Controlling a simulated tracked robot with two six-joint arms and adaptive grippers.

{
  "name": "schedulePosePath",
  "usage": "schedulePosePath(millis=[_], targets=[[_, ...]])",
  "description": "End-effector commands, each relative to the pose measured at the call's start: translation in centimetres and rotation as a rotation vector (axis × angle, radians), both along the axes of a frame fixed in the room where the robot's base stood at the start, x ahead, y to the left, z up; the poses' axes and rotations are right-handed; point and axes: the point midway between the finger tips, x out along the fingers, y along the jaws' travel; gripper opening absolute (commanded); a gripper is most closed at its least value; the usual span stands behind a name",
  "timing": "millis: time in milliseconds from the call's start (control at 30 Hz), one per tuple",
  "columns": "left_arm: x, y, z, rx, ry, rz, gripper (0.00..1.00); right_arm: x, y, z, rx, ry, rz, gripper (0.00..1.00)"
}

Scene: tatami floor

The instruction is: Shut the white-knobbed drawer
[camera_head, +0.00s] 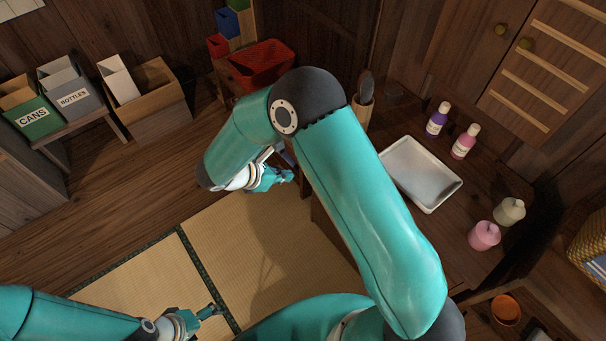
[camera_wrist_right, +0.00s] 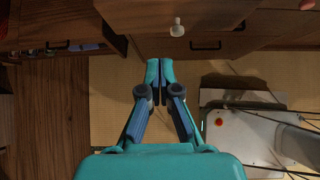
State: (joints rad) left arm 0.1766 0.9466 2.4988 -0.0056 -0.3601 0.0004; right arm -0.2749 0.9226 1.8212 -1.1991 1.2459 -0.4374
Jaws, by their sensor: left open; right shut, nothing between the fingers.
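The white knob (camera_wrist_right: 177,27) sits on a brown wooden drawer front (camera_wrist_right: 135,14) at the top of the right wrist view. This drawer front appears to stand out over the fronts below it, but how far it is open I cannot tell. In the head view my right arm hides the drawer. My right gripper (camera_wrist_right: 159,72) is shut and empty, its fingertips below and a little left of the knob, apart from it. It also shows in the head view (camera_head: 287,176) beside the desk's left side. My left gripper (camera_head: 212,311) is open and empty above the tatami at the bottom left.
A black handle (camera_wrist_right: 206,45) is on a wooden front below the knob. The desk top holds a white tray (camera_head: 422,175), a purple bottle (camera_head: 437,121), a pink bottle (camera_head: 464,143) and a pink pot (camera_head: 484,236). The tatami (camera_head: 140,275) left of the desk is clear.

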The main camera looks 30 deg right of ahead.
Motion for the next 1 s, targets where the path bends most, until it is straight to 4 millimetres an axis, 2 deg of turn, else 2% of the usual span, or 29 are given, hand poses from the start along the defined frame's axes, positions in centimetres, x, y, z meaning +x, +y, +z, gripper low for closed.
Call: schedulePosePath(millis=[167, 567, 800, 1000], targets=[[0.0, 0.0, 0.2, 0.0, 0.0, 0.0, 0.91, 0.1, -1.4, -1.1, -0.01, 0.004, 0.002, 0.0], [0.0, 0.0, 1.2, 0.0, 0.0, 0.0, 0.91, 0.4, -6.8, -6.6, -0.006, 0.005, 0.0, 0.0], [0.0, 0.0, 2.2, 0.0, 0.0, 0.0, 0.91, 0.8, -10.0, -6.7, -0.006, 0.001, 0.001, 0.0], [0.0, 0.0, 2.4, 0.0, 0.0, 0.0, 0.91, 0.9, -10.9, -6.8, -0.005, 0.001, 0.003, 0.0]])
